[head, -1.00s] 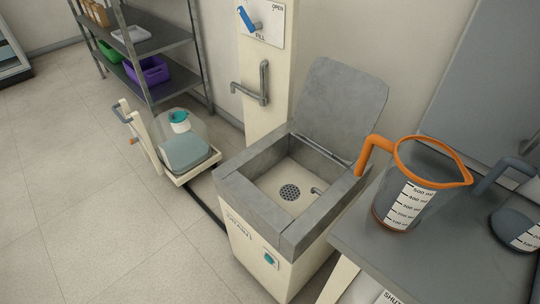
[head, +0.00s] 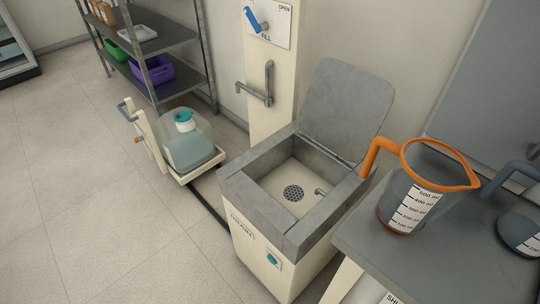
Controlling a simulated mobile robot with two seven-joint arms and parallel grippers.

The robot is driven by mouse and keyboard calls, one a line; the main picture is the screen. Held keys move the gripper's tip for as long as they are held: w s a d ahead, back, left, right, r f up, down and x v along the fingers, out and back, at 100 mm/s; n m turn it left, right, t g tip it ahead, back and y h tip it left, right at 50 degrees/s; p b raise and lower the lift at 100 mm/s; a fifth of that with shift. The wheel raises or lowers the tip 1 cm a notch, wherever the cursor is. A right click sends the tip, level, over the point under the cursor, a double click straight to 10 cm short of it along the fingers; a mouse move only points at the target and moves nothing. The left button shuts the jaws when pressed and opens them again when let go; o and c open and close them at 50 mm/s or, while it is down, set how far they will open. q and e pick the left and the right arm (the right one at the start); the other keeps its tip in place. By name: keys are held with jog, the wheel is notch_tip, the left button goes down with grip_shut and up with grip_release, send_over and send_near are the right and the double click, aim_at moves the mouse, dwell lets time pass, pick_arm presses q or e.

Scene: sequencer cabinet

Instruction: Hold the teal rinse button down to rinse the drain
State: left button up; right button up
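The teal rinse button (head: 272,259) sits on a small plate on the front face of the drain unit (head: 243,250), below the basin rim. The drain's grey lid (head: 346,108) stands open, tilted back. Inside the basin (head: 282,185) are a round perforated drain grate (head: 293,193) and a small nozzle (head: 320,192). Neither of my grippers is in the head view, and nothing touches the button.
A grey table at the right holds an orange-handled beaker (head: 425,190) and a blue-grey jug (head: 520,228). A cart (head: 153,150) with a teal-capped container (head: 190,148) stands left of the drain. A blue fill lever (head: 254,20) is on the column behind. Floor at left is clear.

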jog(key=shift+s, duration=0.1)
grip_shut()
jog(key=shift+a, duration=0.1)
dwell(1.2)
